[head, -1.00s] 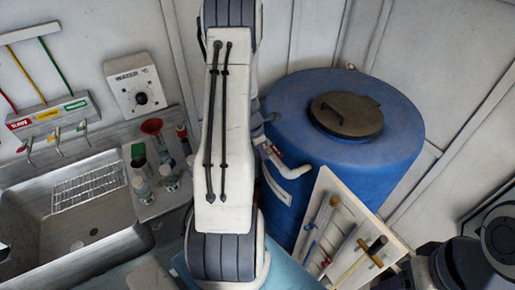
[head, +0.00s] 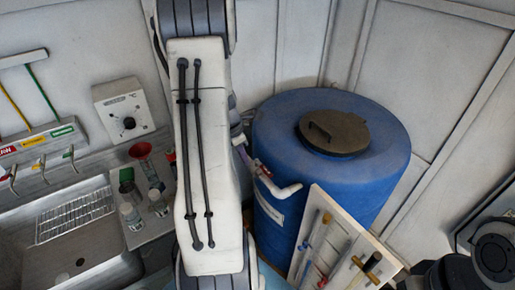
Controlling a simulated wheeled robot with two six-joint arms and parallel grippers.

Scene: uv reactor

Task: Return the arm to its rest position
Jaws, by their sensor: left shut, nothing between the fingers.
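My left arm (head: 208,150), a white link with two black cables, stands upright across the middle of the head view. It hides part of the wall and the space left of the blue barrel. My left gripper is shut and empty; it is largely hidden by the arm, and its fingertips cannot be made out. My right gripper is not in view.
A blue barrel (head: 370,150) with a dark lid (head: 335,132) and a white spout (head: 278,187) stands right of the arm. A tool board (head: 335,245) leans before it. A steel sink (head: 95,255), small bottles (head: 130,217), a red funnel (head: 141,151) and a wall dial box (head: 125,118) are left.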

